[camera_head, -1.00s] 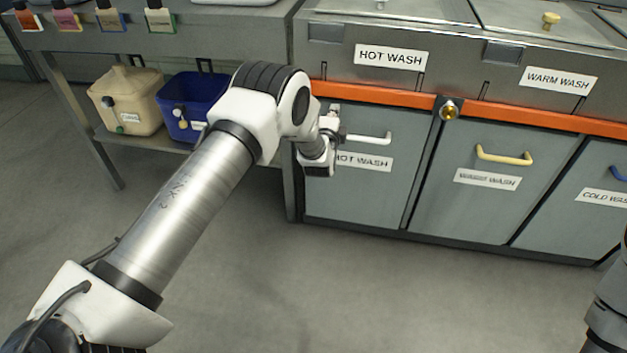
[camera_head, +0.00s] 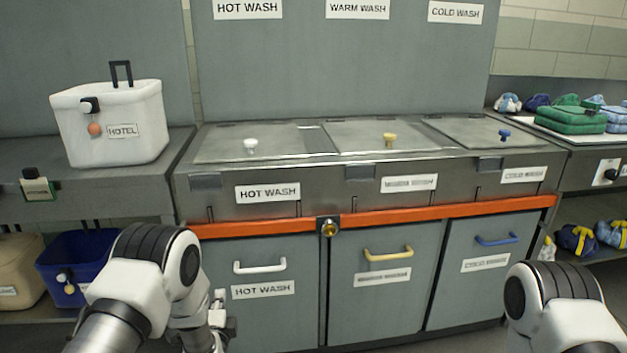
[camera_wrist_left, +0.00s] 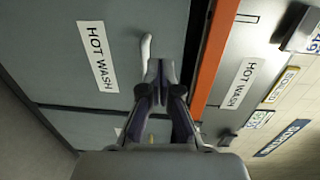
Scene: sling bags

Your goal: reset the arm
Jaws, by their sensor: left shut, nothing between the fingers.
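My left arm comes in at the lower left of the head view, and the left gripper (camera_head: 218,305) is partly hidden at its end, just left of the hot wash door. In the left wrist view the two dark fingers (camera_wrist_left: 160,68) are together with nothing between them. They point at the hot wash door's white handle (camera_wrist_left: 146,48), which also shows in the head view (camera_head: 259,267). I cannot tell whether they touch it. A white segment of my right arm (camera_head: 560,305) shows at the lower right; its gripper is out of view.
The wash counter (camera_head: 330,170) has three lids and shut doors below an orange rail (camera_head: 400,217). A white hotel bin (camera_head: 112,125) stands left. A blue bin (camera_head: 75,262) sits beneath. Green bundles (camera_head: 571,118) lie on the right bench.

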